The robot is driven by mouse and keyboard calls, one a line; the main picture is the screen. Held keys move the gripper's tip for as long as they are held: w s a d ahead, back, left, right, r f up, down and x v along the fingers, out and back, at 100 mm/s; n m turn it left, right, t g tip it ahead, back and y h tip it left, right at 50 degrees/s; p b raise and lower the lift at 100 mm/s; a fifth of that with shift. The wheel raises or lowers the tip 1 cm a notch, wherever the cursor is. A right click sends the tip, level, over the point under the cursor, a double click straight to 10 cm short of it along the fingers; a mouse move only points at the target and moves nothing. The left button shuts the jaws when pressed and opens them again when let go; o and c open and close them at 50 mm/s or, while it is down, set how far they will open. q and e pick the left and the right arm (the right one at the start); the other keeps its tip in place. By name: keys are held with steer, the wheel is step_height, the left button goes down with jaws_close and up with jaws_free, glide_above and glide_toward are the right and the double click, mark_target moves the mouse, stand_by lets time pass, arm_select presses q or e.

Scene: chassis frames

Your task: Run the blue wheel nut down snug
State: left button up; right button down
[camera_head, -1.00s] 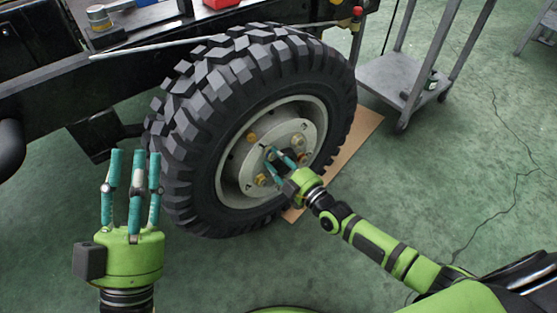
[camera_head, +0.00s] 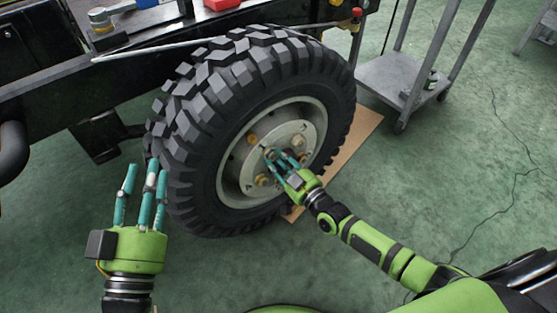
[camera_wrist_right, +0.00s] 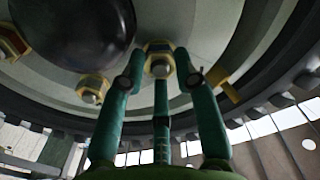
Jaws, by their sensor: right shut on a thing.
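The wheel (camera_head: 265,110) is a black knobbly tyre with a grey rim and hub plate. My right gripper (camera_head: 280,158) reaches the hub plate, and its teal fingers are shut around a wheel nut. In the right wrist view that nut (camera_wrist_right: 158,48) sits on its stud between the fingertips of the gripper (camera_wrist_right: 158,75). It looks brassy there; I see no clear blue on it. Whether it touches the plate is unclear. Other brassy nuts (camera_wrist_right: 93,88) show around the hub. My left gripper (camera_head: 142,185) is empty with fingers apart, left of the tyre.
The dark chassis (camera_head: 60,80) runs behind the wheel, with a red box (camera_head: 222,3) on top. A long pale rod (camera_head: 170,46) lies along it above the tyre. A grey trolley (camera_head: 400,80) stands at the right. The green floor (camera_head: 440,160) is mostly clear.

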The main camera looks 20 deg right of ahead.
steer(key=c, duration=1.2)
jaws_free()
steer(key=v, duration=1.2)
steer(key=shift+a+r, duration=0.1)
